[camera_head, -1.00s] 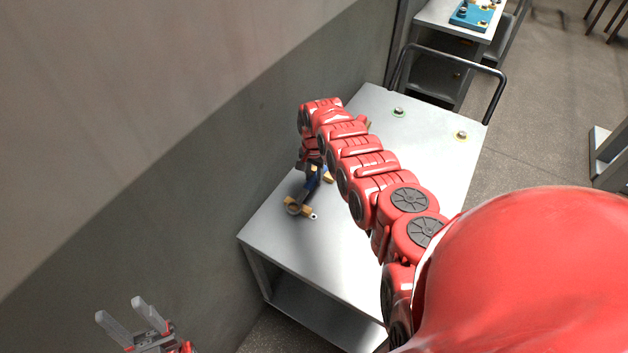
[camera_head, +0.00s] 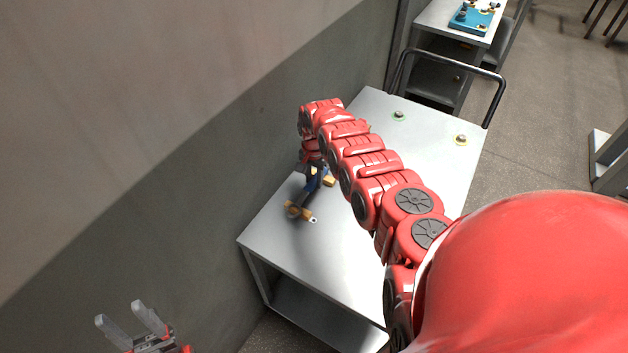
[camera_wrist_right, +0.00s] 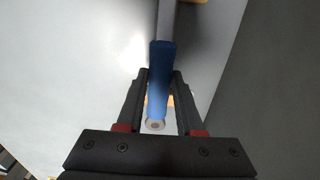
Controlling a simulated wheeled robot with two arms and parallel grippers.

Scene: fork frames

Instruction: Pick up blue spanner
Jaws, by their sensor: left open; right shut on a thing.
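The blue spanner (camera_head: 309,186) is over the left side of the grey metal cart top, beside small wooden blocks. In the right wrist view its blue handle (camera_wrist_right: 160,65) runs between the two dark fingers, with a round holed end near the palm. My right gripper (camera_wrist_right: 160,80) is shut on this handle. In the head view the right arm partly hides the gripper and the spanner. Whether the spanner touches the blocks is hard to tell. My left gripper (camera_head: 119,312) is open and empty at the lower left, away from the cart.
The wooden blocks (camera_head: 308,217) sit on the cart top (camera_head: 300,245). Two small fittings with green (camera_head: 399,116) and yellow (camera_head: 461,140) rings stand at its far end, near the handle rail (camera_head: 497,99). A wall (camera_head: 180,190) runs close along the left.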

